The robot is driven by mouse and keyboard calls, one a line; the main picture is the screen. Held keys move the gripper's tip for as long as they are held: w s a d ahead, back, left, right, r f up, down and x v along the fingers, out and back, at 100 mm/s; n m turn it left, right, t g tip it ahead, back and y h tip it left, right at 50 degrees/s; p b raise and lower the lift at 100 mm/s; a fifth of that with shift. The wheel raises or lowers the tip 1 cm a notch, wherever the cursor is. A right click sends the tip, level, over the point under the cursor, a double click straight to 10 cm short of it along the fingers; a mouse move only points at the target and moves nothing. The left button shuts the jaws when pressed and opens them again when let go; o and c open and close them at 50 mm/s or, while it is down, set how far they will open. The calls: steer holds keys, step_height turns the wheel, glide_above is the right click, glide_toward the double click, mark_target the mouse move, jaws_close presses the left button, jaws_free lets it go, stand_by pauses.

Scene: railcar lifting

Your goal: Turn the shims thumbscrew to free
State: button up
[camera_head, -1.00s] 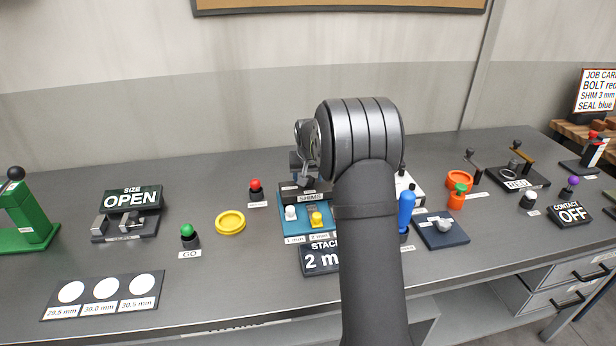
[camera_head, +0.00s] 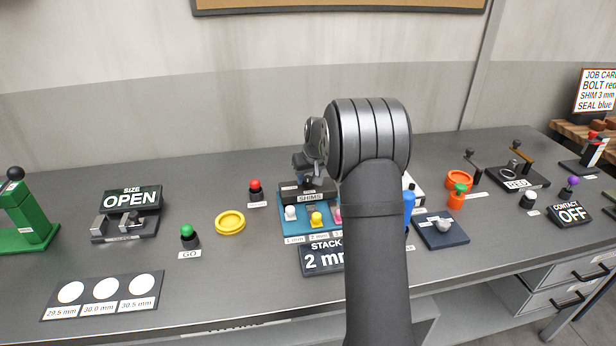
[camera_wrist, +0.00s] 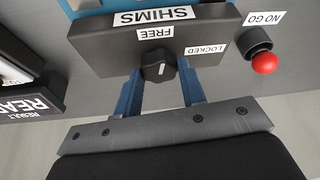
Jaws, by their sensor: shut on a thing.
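The shims thumbscrew (camera_wrist: 154,66) is a black ribbed knob on the front of a dark block in the wrist view, with a small white mark on its face. The FREE label (camera_wrist: 154,33) and LOCKED label (camera_wrist: 205,50) are upside down there, FREE above the knob and LOCKED to its right. My gripper (camera_wrist: 162,72) is shut on the thumbscrew, one blue finger on each side. In the head view my gripper (camera_head: 308,170) is at the SHIMS block (camera_head: 290,192), and my arm hides the thumbscrew.
The blue shim tray (camera_head: 286,226) holds white, yellow and pink knobs. The STACK display (camera_head: 318,260) reads 2 mm in front. A red NO GO button (camera_wrist: 264,62) is close beside the block. A yellow ring (camera_head: 230,222) and green GO button (camera_head: 187,233) lie left.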

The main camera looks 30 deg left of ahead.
steer(key=shift+n+g, duration=0.4)
steer(key=shift+n, duration=0.7)
steer(key=o, duration=1)
steer(key=v, duration=1.7)
steer(key=shift+d+r, duration=0.15)
steer(key=shift+d, duration=0.25)
steer(key=shift+w, duration=0.1)
steer(key=x, duration=1.7)
steer(key=shift+a, duration=0.4)
